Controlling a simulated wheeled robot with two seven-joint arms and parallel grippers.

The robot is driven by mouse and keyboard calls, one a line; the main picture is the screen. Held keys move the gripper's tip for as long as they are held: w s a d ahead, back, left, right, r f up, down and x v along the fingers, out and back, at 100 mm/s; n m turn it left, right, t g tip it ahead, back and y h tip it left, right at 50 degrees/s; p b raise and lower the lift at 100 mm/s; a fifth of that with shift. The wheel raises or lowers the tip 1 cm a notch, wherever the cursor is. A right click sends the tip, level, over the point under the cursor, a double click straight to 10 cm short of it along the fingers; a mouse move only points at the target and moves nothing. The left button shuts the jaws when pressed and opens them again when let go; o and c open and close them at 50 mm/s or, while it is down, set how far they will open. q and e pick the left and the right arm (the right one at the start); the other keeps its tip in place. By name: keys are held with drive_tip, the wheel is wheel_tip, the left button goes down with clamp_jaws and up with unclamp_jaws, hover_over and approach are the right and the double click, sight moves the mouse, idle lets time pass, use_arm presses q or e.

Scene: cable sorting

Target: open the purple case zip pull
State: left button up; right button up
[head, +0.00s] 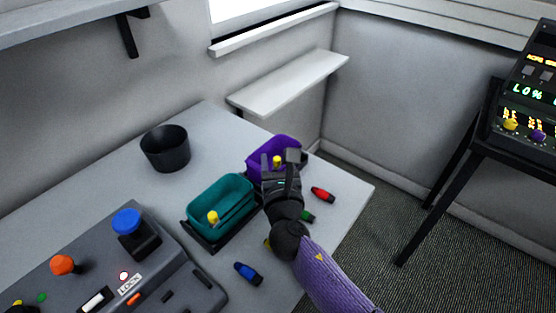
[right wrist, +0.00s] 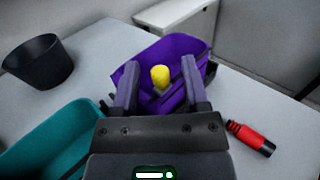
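The purple case (head: 262,150) stands open-topped near the right end of the table. It also fills the upper middle of the right wrist view (right wrist: 197,50). Its yellow zip pull (right wrist: 160,76) shows upright at the near side of the case; in the head view its yellow top (head: 277,160) shows beside my fingers. My right gripper (head: 280,163) is over the near part of the case. Its fingers are spread, with the pull between them in the wrist view; neither finger clearly touches it. My left gripper is out of view.
A teal case (head: 222,196) with a yellow pull (head: 213,217) stands left of the gripper. A black cup (head: 165,150) is behind it. Red (head: 322,195), green (head: 307,216) and blue (head: 248,273) connectors lie nearby. A control box (head: 110,270) occupies the front left.

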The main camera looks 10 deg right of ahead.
drive_tip(key=shift+s, duration=0.4)
drive_tip(key=s, duration=0.3)
drive_tip(key=s+p, duration=0.1)
drive_tip(key=s, duration=0.2)
drive_tip(key=s+a, duration=0.1)
drive_tip(key=s, duration=0.2)
drive_tip(key=shift+a+p, duration=0.1)
drive_tip(key=shift+p, duration=0.25)
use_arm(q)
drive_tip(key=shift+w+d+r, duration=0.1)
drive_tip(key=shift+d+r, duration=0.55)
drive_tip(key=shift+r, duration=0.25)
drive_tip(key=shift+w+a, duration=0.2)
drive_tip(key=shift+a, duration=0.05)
